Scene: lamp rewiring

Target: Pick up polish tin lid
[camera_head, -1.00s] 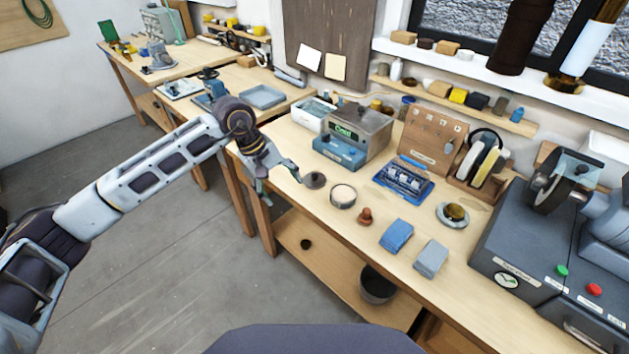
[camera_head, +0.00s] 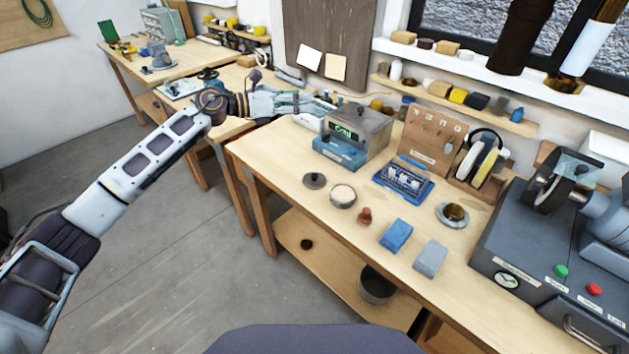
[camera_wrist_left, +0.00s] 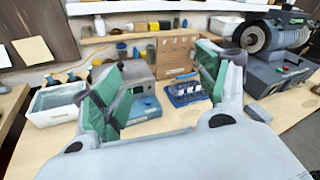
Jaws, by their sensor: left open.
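The polish tin lid (camera_head: 315,180) is a dark, round, flat disc with a small raised centre, lying on the near left part of the workbench. The open tin (camera_head: 343,195) with pale contents stands to its right. My left gripper (camera_head: 312,104) is over the back left of the bench, beyond the lid and apart from it. In the left wrist view its two green-padded fingers (camera_wrist_left: 165,92) are spread wide with nothing between them. I cannot make out the lid in that view. My right gripper does not show.
A grey box machine (camera_head: 362,128) with a blue front stands near my left gripper. A white bin (camera_wrist_left: 55,104) shows in the wrist view. A blue tray (camera_head: 404,180), blue block (camera_head: 396,236) and grey block (camera_head: 430,258) are to the right. The bench's front left corner is clear.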

